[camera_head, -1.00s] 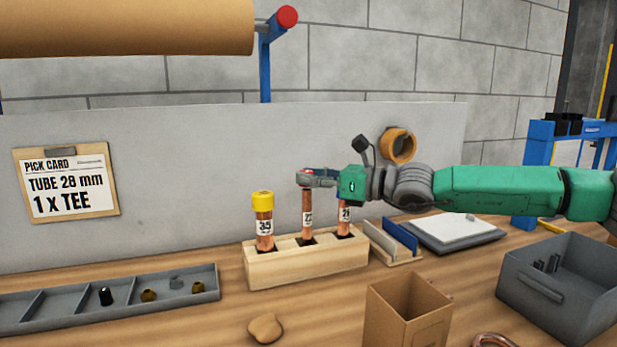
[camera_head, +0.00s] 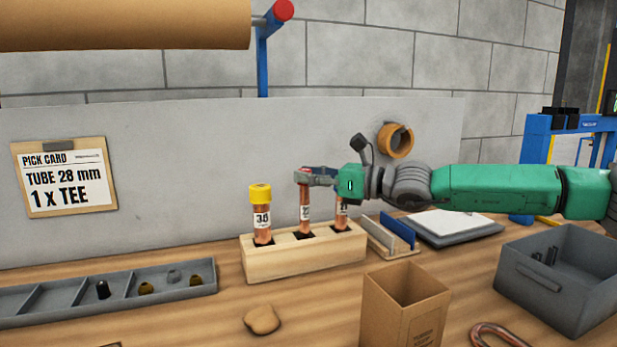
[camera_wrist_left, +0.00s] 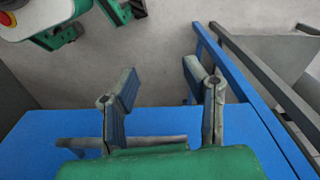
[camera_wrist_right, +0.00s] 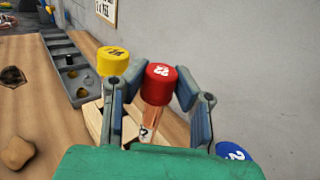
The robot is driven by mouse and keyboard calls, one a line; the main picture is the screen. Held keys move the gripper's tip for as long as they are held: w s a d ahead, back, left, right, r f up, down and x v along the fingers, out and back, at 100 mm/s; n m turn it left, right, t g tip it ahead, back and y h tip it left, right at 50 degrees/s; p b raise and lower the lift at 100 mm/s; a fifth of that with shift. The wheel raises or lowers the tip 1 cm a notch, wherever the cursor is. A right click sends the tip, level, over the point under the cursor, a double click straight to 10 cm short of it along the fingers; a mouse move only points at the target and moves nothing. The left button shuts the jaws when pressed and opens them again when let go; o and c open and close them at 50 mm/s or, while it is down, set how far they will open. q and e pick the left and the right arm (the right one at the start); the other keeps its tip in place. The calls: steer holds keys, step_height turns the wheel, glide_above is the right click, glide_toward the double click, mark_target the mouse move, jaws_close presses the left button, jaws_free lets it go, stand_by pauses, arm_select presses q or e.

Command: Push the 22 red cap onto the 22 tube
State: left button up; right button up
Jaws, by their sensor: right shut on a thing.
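The red cap (camera_wrist_right: 160,84), marked 22, sits at the top of the copper 22 tube (camera_wrist_right: 154,119) in the right wrist view. Whether it is fully seated I cannot tell. My right gripper (camera_wrist_right: 158,88) is shut on the red cap, one finger on each side. In the head view my right gripper (camera_head: 304,177) is at the top of the 22 tube (camera_head: 305,212), which stands upright in the middle hole of the wooden block (camera_head: 275,264). My left gripper (camera_wrist_left: 160,85) is open and empty in the left wrist view, away from the block.
A yellow-capped 35 tube (camera_head: 261,213) stands left of the 22 tube. Another tube (camera_head: 342,213) stands right; a blue cap (camera_wrist_right: 232,151) shows close to my right gripper. A cardboard box (camera_head: 403,305), grey bin (camera_head: 562,275) and divided tray (camera_head: 120,293) stand around.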

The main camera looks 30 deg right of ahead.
steer(key=shift+w+p, duration=0.1)
steer(key=shift+p, duration=0.2)
stand_by(0.5)
steer(key=shift+w+p, duration=0.3)
steer(key=shift+s, duration=0.2)
stand_by(1.1)
steer(key=shift+s+d+f+b, duration=0.1)
steer(key=shift+s+f+b, duration=0.15)
steer(key=shift+f+b, duration=0.5)
steer(key=shift+s+f+b, duration=0.2)
steer(key=shift+f+b, duration=0.25)
steer(key=shift+b, duration=0.5)
steer(key=o, duration=0.8)
steer(key=shift+r, duration=0.1)
